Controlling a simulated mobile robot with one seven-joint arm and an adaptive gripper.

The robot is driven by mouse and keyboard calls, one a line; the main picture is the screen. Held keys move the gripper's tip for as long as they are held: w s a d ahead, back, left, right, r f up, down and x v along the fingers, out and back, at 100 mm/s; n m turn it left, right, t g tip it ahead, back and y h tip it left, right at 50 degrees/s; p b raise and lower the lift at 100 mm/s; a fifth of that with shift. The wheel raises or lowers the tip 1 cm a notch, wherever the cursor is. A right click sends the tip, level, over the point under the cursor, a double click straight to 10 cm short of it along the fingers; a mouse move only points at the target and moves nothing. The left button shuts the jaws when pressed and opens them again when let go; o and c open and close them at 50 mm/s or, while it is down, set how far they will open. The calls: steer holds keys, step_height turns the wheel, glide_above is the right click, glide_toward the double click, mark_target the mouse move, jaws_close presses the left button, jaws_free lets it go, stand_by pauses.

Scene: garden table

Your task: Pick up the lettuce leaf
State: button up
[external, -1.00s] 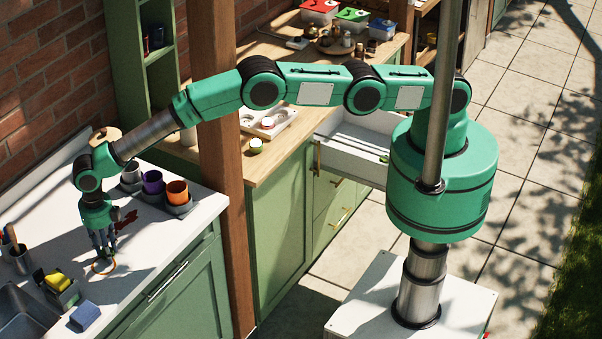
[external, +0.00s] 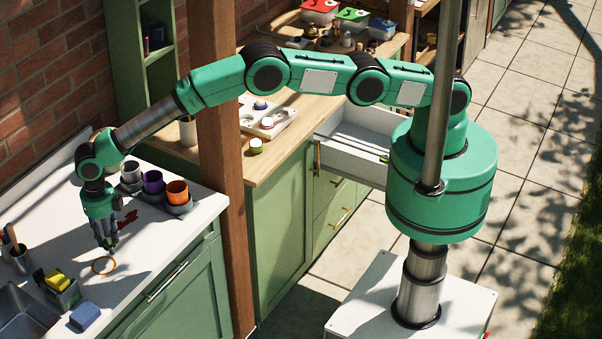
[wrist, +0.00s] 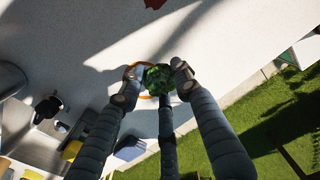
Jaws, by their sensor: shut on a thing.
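The green lettuce leaf (wrist: 158,79) shows in the wrist view, held between the fingertips of my gripper (wrist: 156,84). It is dark green and crumpled-looking. My gripper is shut on it. In the external view my gripper (external: 108,241) points down above the white counter, just above an orange ring. The leaf cannot be made out clearly in the external view.
The orange ring (external: 103,265) lies on the white counter (external: 165,238) below my gripper. A blue block (external: 85,316), a caddy with a yellow sponge (external: 57,283) and a sink are nearer the front. Orange (external: 177,191) and purple (external: 153,182) cups stand behind.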

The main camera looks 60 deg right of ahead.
steer(key=s+d, duration=0.3)
steer(key=s+d+r, duration=0.1)
steer(key=s+d, duration=0.2)
steer(key=d, duration=0.1)
steer(key=s+d, duration=0.3)
steer(key=s, duration=0.1)
steer(key=shift+d+r+b, duration=0.2)
steer(key=shift+d+b, duration=0.2)
